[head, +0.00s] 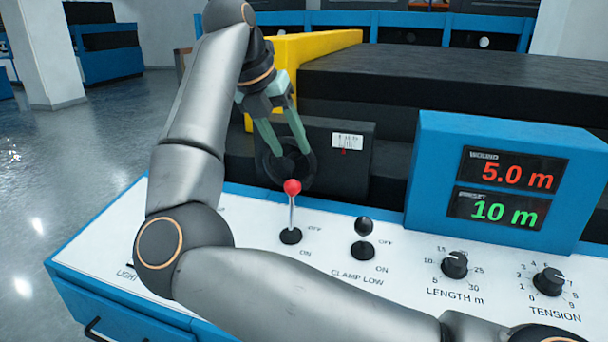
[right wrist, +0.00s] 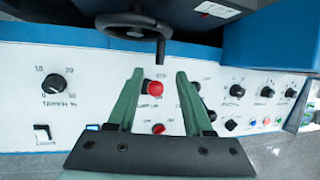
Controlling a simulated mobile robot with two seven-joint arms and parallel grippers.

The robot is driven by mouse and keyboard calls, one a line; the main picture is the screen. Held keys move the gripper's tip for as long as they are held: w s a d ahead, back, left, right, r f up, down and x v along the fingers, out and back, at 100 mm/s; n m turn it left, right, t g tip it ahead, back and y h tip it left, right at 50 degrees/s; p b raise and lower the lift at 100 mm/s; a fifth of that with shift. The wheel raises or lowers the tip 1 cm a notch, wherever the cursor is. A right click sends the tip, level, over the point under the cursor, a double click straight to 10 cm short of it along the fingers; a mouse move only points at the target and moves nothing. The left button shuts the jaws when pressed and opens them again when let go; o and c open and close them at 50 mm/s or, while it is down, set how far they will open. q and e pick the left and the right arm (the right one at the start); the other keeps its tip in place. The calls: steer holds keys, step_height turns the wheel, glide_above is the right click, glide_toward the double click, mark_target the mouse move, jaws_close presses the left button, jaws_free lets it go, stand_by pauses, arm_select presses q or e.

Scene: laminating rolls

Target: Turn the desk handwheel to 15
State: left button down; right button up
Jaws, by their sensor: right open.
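The desk handwheel is a dark wheel (head: 285,168) on the front of the black machine block, above the white control desk. It also shows at the top of the right wrist view (right wrist: 128,19), with its handle sticking out toward the camera. A small white scale label (head: 347,141) with a red mark sits right of the wheel; its figures are too small to read. My right gripper (head: 287,148) is open in front of the wheel, its fingers overlapping the rim in the head view. In the right wrist view its fingers (right wrist: 158,75) are empty, with the handle beyond them. My left gripper is out of view.
A red-ball lever (head: 292,187) stands just below the wheel, with a black-ball lever (head: 364,227) to its right. LENGTH (head: 454,265) and TENSION (head: 549,281) knobs are farther right. A blue display box (head: 425,180) reads 5.0 m and 10 m. My right arm crosses the desk.

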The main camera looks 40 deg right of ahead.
mark_target(306, 179)
steer(key=x, duration=0.8)
steer(key=shift+d+b, duration=0.1)
steer(key=shift+b, duration=0.2)
jaws_close()
